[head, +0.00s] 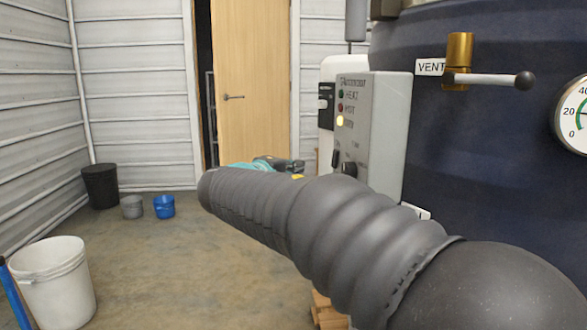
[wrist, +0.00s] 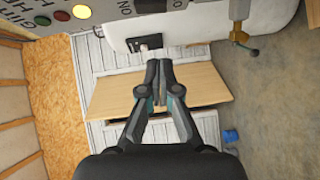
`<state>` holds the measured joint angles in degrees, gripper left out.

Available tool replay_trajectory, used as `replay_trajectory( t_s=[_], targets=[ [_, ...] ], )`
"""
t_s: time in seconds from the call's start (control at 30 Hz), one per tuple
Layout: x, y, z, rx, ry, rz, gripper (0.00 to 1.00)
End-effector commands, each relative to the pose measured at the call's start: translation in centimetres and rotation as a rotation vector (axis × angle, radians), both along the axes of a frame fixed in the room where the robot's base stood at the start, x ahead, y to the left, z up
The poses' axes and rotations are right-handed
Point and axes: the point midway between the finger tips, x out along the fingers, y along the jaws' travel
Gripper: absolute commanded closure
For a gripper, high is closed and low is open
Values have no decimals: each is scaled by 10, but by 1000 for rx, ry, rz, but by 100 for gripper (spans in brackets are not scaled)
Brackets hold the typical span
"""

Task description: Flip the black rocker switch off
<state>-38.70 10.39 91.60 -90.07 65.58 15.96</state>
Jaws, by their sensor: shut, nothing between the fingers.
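The grey thermostat box (head: 385,125) is at the right of centre in the head view, with lamps on its face. The black rocker switch (head: 335,158) sits low on that face, left of a round black knob (head: 349,169). In the wrist view the box face (wrist: 115,12) runs along the top edge, turned sideways, and a black part that looks like the rocker (wrist: 152,5) is cut by that edge. My gripper (wrist: 158,64) is shut and empty, its fingertips below that part in the picture and apart from it. In the head view my arm hides most of it.
A yellow lamp (head: 340,121) is lit. A brass valve with a lever (head: 459,62) and a dial gauge (head: 574,114) are on the dark blue tank (head: 480,150). A white bucket (head: 55,285) and smaller pails stand left. The floor between is clear.

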Motion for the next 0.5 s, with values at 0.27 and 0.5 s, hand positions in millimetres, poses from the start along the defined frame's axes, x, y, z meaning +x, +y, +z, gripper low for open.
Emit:
replay_trajectory(
  t_s=[0.27,0.5],
  targets=[
    [47,-25,-4,0,1,-3,100],
    [61,-54,-8,0,1,-2,100]
  ],
)
